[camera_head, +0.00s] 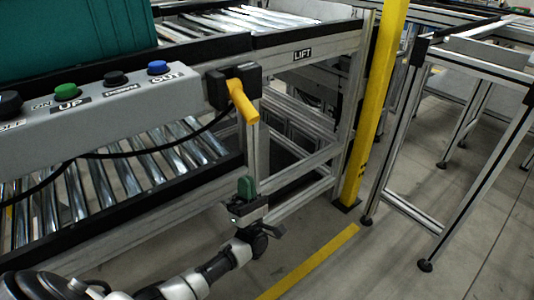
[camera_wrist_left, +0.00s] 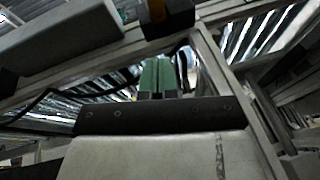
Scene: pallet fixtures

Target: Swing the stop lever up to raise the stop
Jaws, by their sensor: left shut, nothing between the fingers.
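The stop lever (camera_head: 243,102) is a yellow handle on a black pivot block (camera_head: 232,86) at the right end of the grey control panel. It slants down and to the right. My left gripper (camera_head: 246,186), with green fingers, is below the lever and apart from it, its fingers pointing up. It is shut and empty. In the left wrist view the shut green fingers (camera_wrist_left: 158,76) point toward the frame, and a small part of the yellow lever (camera_wrist_left: 157,10) shows at the top edge. My right gripper is not in view.
The grey control panel (camera_head: 130,106) carries green, black and blue buttons. A black cable (camera_head: 110,155) hangs below it, over the rollers (camera_head: 125,178). A yellow post (camera_head: 375,105) stands to the right. The floor between the post and my arm is clear.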

